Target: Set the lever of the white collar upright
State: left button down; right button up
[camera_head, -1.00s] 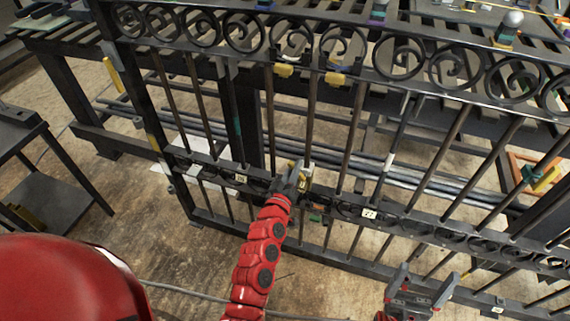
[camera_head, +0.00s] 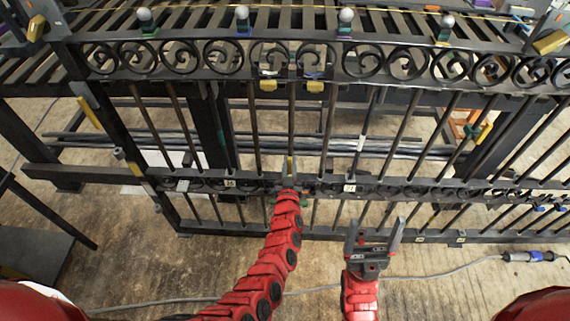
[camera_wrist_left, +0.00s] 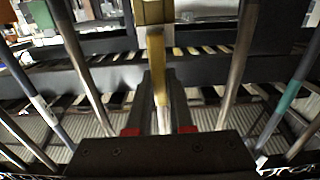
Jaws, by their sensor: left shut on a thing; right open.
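My left gripper (camera_head: 289,184) is at the gate's middle rail, in front of an upright bar. It is shut on a narrow yellow lever (camera_wrist_left: 156,52), which stands upright between the fingers in the left wrist view. The lever's tip also shows just above the gripper in the head view (camera_head: 290,163). A pale strip (camera_wrist_left: 163,118) shows low between the fingers. The white collar's body is mostly hidden by my gripper, so I cannot make out its outline. My right gripper (camera_head: 375,230) is open and empty, apart from the gate, in front of its lower part.
The dark gate has a scroll band (camera_head: 400,62) on top. A white band (camera_head: 361,143) marks a bar to the right. Yellow blocks (camera_head: 268,86) hang under the scrolls. A slatted table stands behind. A cable (camera_head: 440,272) crosses the floor.

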dwell(0.5)
pick_arm(q)
jog(key=c, duration=0.8)
grip_release()
jog(key=shift+w+d, duration=0.1)
jog(key=shift+s, duration=0.7)
jog(key=s, duration=1.6)
jog(key=shift+a, duration=0.3)
jog(key=shift+a, duration=0.1)
